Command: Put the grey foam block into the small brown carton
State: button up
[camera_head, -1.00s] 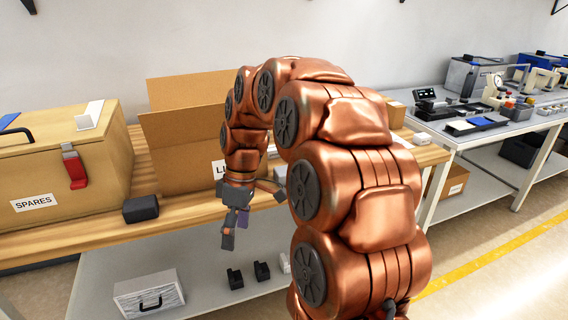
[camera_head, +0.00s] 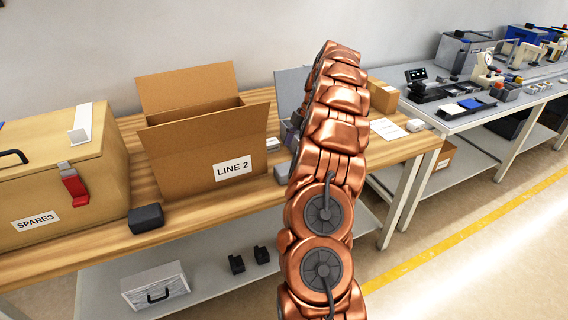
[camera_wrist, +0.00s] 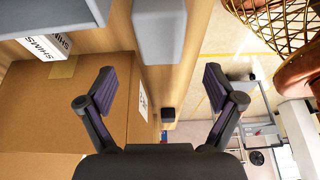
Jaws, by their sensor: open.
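A light grey block (camera_head: 282,172), which looks like the foam block, lies near the front edge of the wooden bench, right of the big carton and partly behind my arm. In the wrist view the grey block (camera_wrist: 158,30) is at top centre, beyond my fingertips. My gripper (camera_wrist: 160,85) is open, with nothing between its fingers; in the head view my arm mostly hides it. A small brown carton (camera_head: 383,97) stands at the back right of the bench, partly behind my arm. Its inside cannot be seen.
A big open carton labelled LINE 2 (camera_head: 200,155) stands left of my arm. Beside it are a dark block (camera_head: 146,218) and the SPARES chest (camera_head: 60,170). A white SHIMS box (camera_wrist: 55,45) is near the grey block. A paper sheet (camera_head: 388,129) lies at right.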

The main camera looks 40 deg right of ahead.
aim_at(290, 166)
jog(key=shift+w+d, duration=0.15)
jog(key=shift+d, duration=0.25)
jog(key=shift+w+f, duration=0.1)
jog(key=shift+f, duration=0.25)
jog(key=shift+p+x, duration=0.35)
jog(key=shift+x, duration=0.65)
jog(key=shift+s+a+f+p, duration=0.15)
jog(key=shift+f+p, duration=0.1)
jog(key=shift+f, duration=0.15)
jog(key=shift+s+a+f+p, duration=0.1)
jog(key=shift+a+f+p, duration=0.1)
jog(key=shift+f, duration=0.15)
jog(key=p+x, duration=0.1)
jog(key=x, duration=0.2)
jog(key=shift+s, duration=0.15)
jog(key=shift+f, duration=0.3)
jog(key=shift+c, duration=0.2)
jog(key=shift+a, duration=0.1)
jog(key=c, duration=1.1)
jog(key=shift+r, duration=0.1)
